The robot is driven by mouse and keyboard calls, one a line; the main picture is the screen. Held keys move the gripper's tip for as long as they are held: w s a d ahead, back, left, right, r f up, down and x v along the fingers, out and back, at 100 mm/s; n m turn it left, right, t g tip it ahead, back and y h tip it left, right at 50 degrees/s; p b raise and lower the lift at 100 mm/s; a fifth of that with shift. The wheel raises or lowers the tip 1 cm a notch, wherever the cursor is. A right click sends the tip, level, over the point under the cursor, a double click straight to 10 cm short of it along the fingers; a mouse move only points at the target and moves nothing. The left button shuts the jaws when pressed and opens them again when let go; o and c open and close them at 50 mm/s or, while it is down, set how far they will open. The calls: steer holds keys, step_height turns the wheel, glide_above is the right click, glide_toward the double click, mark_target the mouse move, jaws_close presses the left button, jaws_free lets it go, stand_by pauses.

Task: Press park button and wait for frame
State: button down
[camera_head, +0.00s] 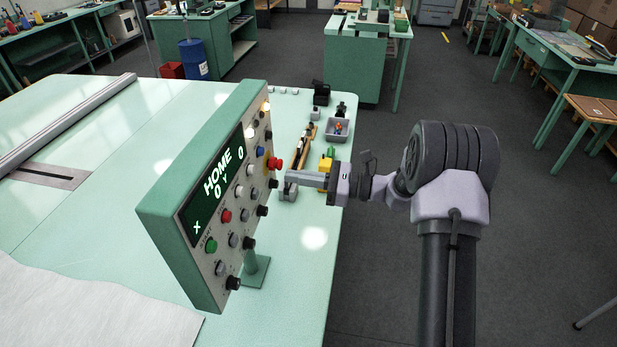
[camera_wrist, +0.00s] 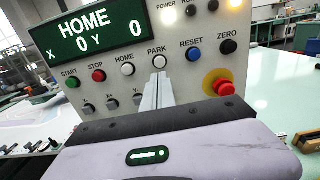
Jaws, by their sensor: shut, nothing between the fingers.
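The green control panel (camera_head: 165,210) stands on the table, its display (camera_wrist: 100,32) reading HOME, X 0, Y 0. The pale park button (camera_wrist: 159,62) sits under the PARK label, between the white home button (camera_wrist: 128,69) and blue reset button (camera_wrist: 194,54). It also shows in the head view (camera_head: 250,169). My gripper (camera_wrist: 158,76) is shut and empty, pointed at the panel with its tips just below the park button in the wrist view. The head view also shows my gripper (camera_head: 284,175) in front of the panel face. I cannot tell whether the tips touch it.
A red emergency knob (camera_wrist: 219,84) on a yellow base sticks out right of my fingers. The start (camera_wrist: 73,83) and stop (camera_wrist: 98,75) buttons are to the left.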

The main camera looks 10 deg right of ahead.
mark_target(251, 170)
steer(key=x, duration=0.7)
steer(key=shift+w+a, duration=0.2)
steer(key=shift+a, duration=0.15)
